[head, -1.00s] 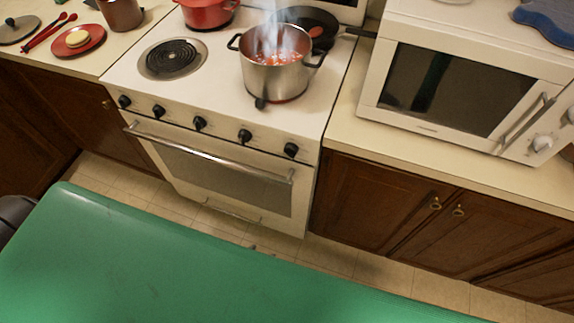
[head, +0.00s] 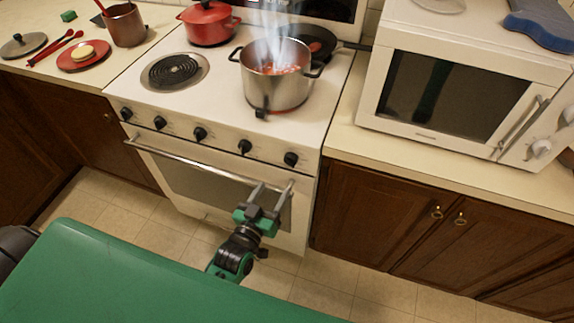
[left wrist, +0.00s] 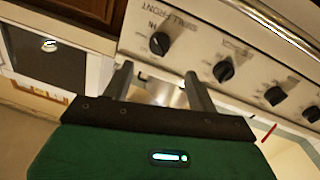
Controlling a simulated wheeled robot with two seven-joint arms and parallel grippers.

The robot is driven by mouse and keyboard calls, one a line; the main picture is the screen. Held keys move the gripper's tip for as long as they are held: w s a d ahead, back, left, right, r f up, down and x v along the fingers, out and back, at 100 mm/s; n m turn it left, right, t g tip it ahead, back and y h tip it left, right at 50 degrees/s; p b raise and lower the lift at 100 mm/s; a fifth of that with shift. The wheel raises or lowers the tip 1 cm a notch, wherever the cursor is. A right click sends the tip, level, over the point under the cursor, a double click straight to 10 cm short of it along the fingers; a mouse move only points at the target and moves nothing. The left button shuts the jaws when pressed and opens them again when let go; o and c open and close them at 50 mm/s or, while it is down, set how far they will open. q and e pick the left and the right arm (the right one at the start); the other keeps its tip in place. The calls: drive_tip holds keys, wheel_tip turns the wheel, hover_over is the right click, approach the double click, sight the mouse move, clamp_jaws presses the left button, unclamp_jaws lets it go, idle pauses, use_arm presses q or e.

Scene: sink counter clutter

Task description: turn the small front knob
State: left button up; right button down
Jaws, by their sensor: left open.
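A row of several black knobs runs along the stove's front panel in the head view, with the rightmost knob (head: 291,160) near the stove's right edge. In the left wrist view, the knob nearest the fingers (left wrist: 159,43) has lettering beside it that seems to include "FRONT". My left gripper (head: 272,190) is open and empty in front of the oven door, below the right end of the knob row. Its two fingers also show in the left wrist view (left wrist: 160,80), apart from the knobs. My right gripper is not in view.
The oven handle (head: 200,164) runs below the knobs. A steaming pot (head: 275,89) stands on the stove, its dark handle toward the front. A red pot (head: 208,23) and a pan (head: 318,42) sit behind. A microwave (head: 450,90) stands on the right counter.

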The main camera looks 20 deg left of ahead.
sight(288, 164)
use_arm(q)
drive_tip(key=w, duration=0.5)
drive_tip(key=w+d+p, duration=0.1)
drive_tip(key=w, duration=0.2)
drive_tip(key=shift+w, duration=0.3)
drive_tip(key=shift+w+d, duration=0.1)
drive_tip(key=shift+w, duration=0.75)
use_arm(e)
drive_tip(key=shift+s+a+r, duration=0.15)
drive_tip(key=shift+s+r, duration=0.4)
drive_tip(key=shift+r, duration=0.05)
use_arm(q)
drive_tip(key=c, duration=1)
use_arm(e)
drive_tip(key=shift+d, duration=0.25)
